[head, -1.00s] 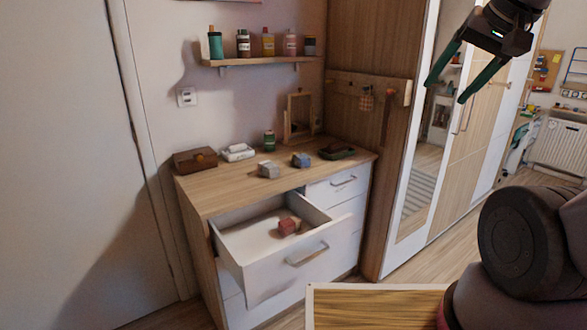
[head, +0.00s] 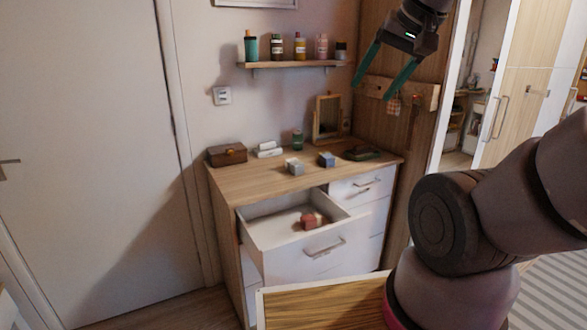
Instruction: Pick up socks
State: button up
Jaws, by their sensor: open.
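A small grey bundle (head: 294,167) and a small blue bundle (head: 326,160) sit on top of the wooden dresser (head: 250,187). They look like folded socks, but are too small to be sure. A red bundle (head: 312,220), perhaps also socks, lies inside the open drawer (head: 270,233), toward its right side. My gripper (head: 371,92) is open and empty, fingers pointing down, high in the picture at the right end of the wall shelf. It is well above the dresser and apart from all the bundles.
A brown box (head: 227,154), white rolled items (head: 268,150), a green jar (head: 297,140), a small standing mirror (head: 328,117) and a dark green item (head: 361,153) share the dresser top. The shelf (head: 290,65) holds several bottles. A wood-topped surface (head: 320,306) is in front.

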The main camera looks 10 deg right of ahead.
aim_at(295, 167)
jog(key=i+l+u, duration=0.25)
jog(key=i+l, duration=0.45)
